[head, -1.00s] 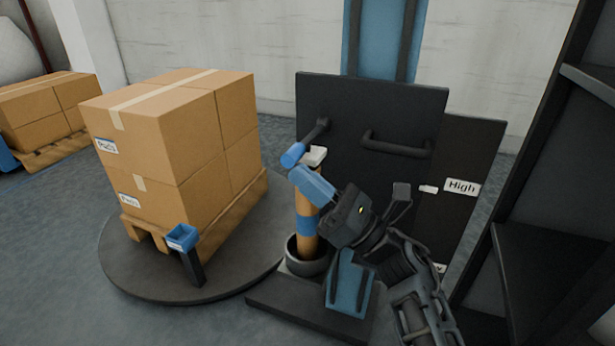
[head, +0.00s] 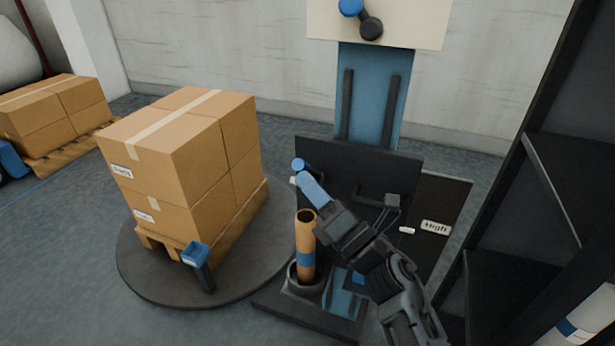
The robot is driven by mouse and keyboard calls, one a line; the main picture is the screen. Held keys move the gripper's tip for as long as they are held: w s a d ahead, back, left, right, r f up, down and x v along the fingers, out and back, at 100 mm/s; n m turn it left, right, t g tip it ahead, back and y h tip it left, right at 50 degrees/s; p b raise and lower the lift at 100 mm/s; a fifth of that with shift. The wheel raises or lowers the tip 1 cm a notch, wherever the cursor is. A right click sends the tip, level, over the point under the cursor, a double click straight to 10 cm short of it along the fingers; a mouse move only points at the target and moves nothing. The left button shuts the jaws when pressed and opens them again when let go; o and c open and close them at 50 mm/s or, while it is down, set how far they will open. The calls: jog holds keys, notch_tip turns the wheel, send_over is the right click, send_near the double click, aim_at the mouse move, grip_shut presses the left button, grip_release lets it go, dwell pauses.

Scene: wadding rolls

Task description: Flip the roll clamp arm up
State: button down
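The roll clamp arm shows mainly as a blue knob (head: 298,165) in front of the dark panel, near its upper left edge. A small piece of a pale pad shows just below and left of the knob. The rest of the arm is hidden behind my gripper. My gripper (head: 305,179), with blue fingers, points up and left with its tips at or just below the knob. Contact and finger gap cannot be made out. The tan roll (head: 305,232) with a blue band stands upright in a grey cup (head: 304,284). Its open top is uncovered, below my fingers.
Stacked cartons (head: 190,155) stand on a pallet on the round turntable (head: 145,275) at left, with a blue box on a post (head: 196,254) in front. The dark panel (head: 390,160) has a bar handle. A dark shelf (head: 490,275) stands close on the right.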

jog(key=w+d+r+m+h+p, duration=0.3)
jog(key=w+r+m+p, duration=0.3)
jog(key=w+p, duration=0.3)
jog(key=r+p, duration=0.1)
jog(key=p, duration=0.3)
jog(key=shift+d+r+h, duration=0.15)
jog(key=shift+h, duration=0.15)
